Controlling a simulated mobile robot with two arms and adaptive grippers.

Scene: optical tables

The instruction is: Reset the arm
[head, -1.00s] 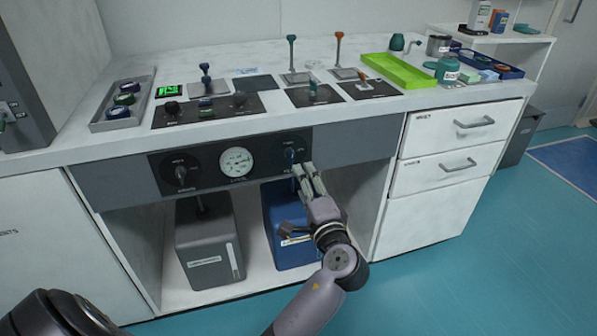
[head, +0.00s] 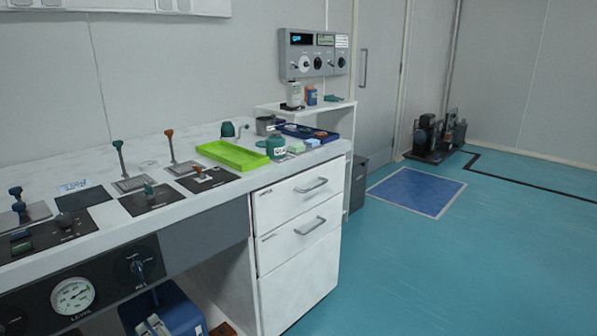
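My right arm and gripper are not in view.
White drawers (head: 297,207) are closed. Open teal floor with a blue mat (head: 416,192) lies to the right.

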